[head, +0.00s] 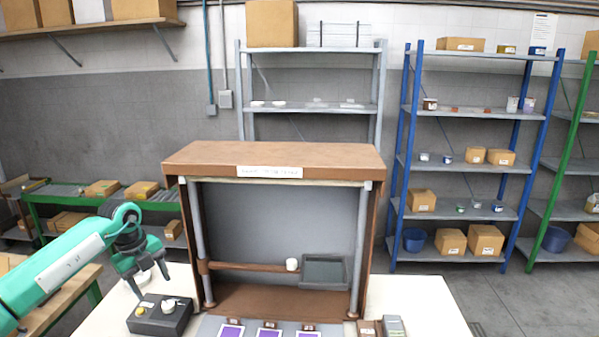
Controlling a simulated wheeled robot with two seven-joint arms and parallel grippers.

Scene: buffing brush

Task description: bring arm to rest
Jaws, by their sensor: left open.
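My left arm (70,262) is teal and comes in from the left. Its dark left gripper (152,284) points down, open and empty, just above and behind a black control box (160,318) on the table. The box has a yellow button and a white knob (168,306); I cannot tell whether a fingertip touches it. To the right stands a brown open-fronted cabinet (275,160) with a label. Inside it are a horizontal brown bar (245,267), a white round piece (292,264) at the bar's end, and a grey tray (326,271). My right gripper is not in view.
Purple cards (268,332) lie on a grey strip before the cabinet. A grey device (393,327) is to their right. The cream tabletop (430,305) is clear at the right. Shelves with boxes stand behind; a green-framed rack (95,200) is at the left.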

